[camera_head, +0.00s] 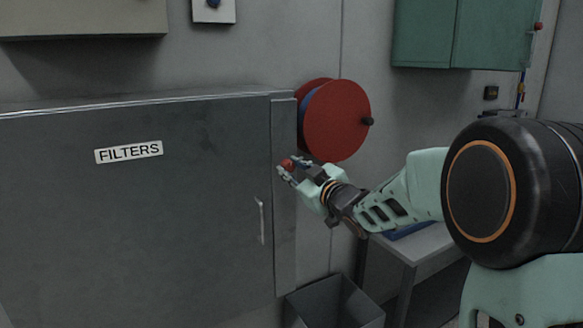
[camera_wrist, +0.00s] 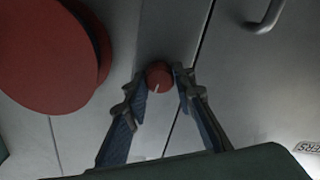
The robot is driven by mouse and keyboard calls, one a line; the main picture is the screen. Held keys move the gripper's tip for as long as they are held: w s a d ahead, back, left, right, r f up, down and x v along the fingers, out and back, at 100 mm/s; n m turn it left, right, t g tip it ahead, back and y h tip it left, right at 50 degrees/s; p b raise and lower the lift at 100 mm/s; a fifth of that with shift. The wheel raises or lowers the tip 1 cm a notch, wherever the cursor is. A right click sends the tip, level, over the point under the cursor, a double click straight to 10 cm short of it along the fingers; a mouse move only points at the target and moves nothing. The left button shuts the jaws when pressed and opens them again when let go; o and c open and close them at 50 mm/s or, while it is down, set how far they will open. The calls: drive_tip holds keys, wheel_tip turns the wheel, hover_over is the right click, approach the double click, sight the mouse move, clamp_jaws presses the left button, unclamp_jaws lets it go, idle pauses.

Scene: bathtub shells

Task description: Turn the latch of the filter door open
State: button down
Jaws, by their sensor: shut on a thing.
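The latch of the filter door is a red round knob (camera_head: 287,163) on the frame strip at the right of the grey door (camera_head: 150,215) with the FILTERS label. In the wrist view the red knob (camera_wrist: 159,74) has a short white mark that points toward the bottom of the picture. My gripper (camera_head: 291,171) reaches it from the right. In the wrist view the two fingertips of my gripper (camera_wrist: 160,72) sit on either side of the knob, closed on it. The door looks closed and its bar handle (camera_head: 261,220) is free.
A red reel (camera_head: 337,120) with a blue core hangs on the wall just above and right of my gripper. An open grey bin (camera_head: 335,303) stands below, next to a grey table (camera_head: 420,245). A green cabinet (camera_head: 460,35) hangs at the upper right.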

drive_tip(key=m+p, duration=0.1)
drive_tip(key=m, duration=0.2)
drive_tip(key=shift+m, duration=0.3)
drive_tip(key=m+p, duration=0.2)
drive_tip(key=m, duration=0.2)
drive_tip(key=shift+r+m, duration=0.1)
drive_tip(key=shift+m, duration=0.2)
drive_tip(key=m+p, duration=0.3)
drive_tip(key=m, duration=0.2)
drive_tip(key=shift+d, duration=0.1)
drive_tip(key=shift+m+p, duration=0.6)
drive_tip(key=shift+m, duration=0.6)
drive_tip(key=shift+f, duration=0.2)
drive_tip(key=c, duration=1.6)
unclamp_jaws()
